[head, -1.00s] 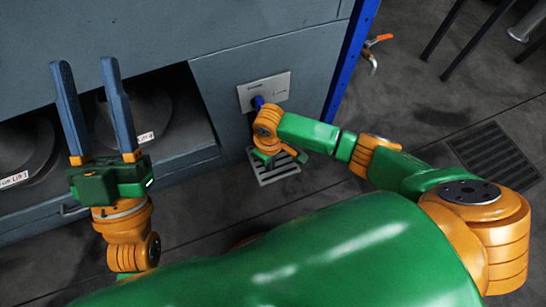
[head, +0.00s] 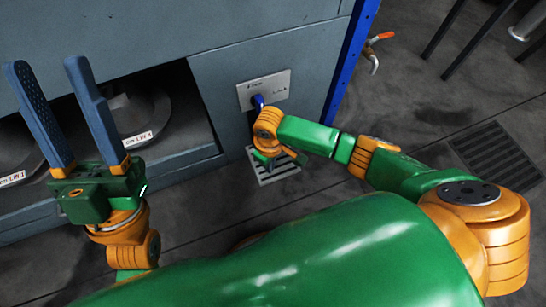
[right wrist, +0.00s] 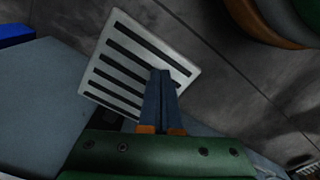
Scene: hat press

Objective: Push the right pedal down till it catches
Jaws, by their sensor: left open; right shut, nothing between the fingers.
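A light slotted plate (head: 277,170), which looks like the right pedal's tread, sits low in front of the machine. In the right wrist view the plate (right wrist: 112,72) fills the upper middle. My right gripper (right wrist: 162,74) is shut and empty, with its blue fingertips over the plate's near part. I cannot tell whether they touch it. In the head view the right wrist hides the fingers and part of the plate. A blue piece (head: 257,101) shows at the labelled panel above the wrist. My left gripper (head: 47,63) is open and empty, fingers pointing up, at the left.
The grey machine front (head: 205,80) has an open bay at left with labelled round forms (head: 140,110). A blue post (head: 350,60) and an orange-handled valve (head: 380,38) stand right of the panel (head: 275,87). A dark floor grate (head: 497,155) lies at the right.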

